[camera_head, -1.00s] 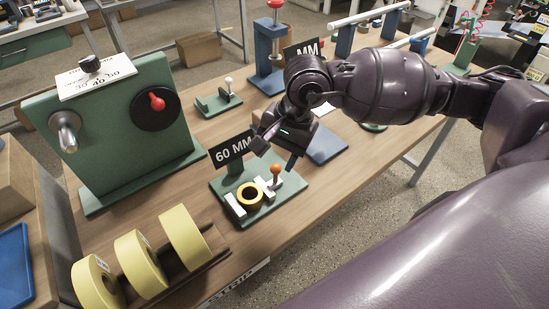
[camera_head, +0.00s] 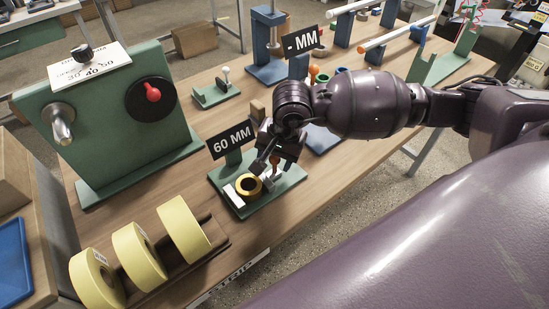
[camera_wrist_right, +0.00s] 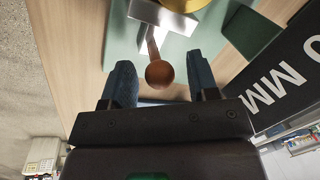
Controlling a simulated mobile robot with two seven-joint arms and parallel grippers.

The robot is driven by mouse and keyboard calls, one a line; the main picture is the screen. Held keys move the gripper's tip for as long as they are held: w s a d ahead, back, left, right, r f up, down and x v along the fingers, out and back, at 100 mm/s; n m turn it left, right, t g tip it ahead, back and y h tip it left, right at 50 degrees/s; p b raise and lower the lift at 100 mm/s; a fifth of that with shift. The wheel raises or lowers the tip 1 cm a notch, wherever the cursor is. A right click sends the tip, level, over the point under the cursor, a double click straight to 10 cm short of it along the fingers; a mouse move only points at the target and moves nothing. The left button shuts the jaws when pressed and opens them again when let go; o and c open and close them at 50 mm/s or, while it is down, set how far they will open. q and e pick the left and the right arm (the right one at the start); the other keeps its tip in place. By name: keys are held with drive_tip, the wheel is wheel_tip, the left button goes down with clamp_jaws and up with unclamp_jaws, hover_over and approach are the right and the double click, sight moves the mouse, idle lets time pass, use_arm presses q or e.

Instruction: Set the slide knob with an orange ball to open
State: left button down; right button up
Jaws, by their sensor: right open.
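The slide knob with an orange ball (camera_wrist_right: 159,74) stands on a small green base (camera_head: 283,190) with a 60 MM sign. In the right wrist view the ball and its thin stem sit between my two fingers, with a gap on both sides. In the head view my right gripper (camera_head: 274,164) points down over the knob and hides part of it. The right gripper (camera_wrist_right: 162,82) is open and not closed on the ball. A white block and a yellow ring (camera_head: 249,186) lie beside the knob. My left gripper is not in view.
A 60 MM sign (camera_head: 231,140) stands close behind the right gripper. A rack with yellow rolls (camera_head: 140,253) is at the front left. A green panel (camera_head: 103,130) with a red knob stands at left. Another orange ball (camera_head: 314,70) is near the "- MM" sign.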

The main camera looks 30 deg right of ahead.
drive_tip(key=shift+f, duration=0.4)
clamp_jaws()
drive_tip(key=d, duration=0.1)
drive_tip(key=d+b, duration=0.1)
drive_tip(key=shift+w+d+f, duration=0.1)
drive_tip(key=shift+w+d, duration=0.15)
drive_tip(key=shift+d, duration=0.5)
unclamp_jaws()
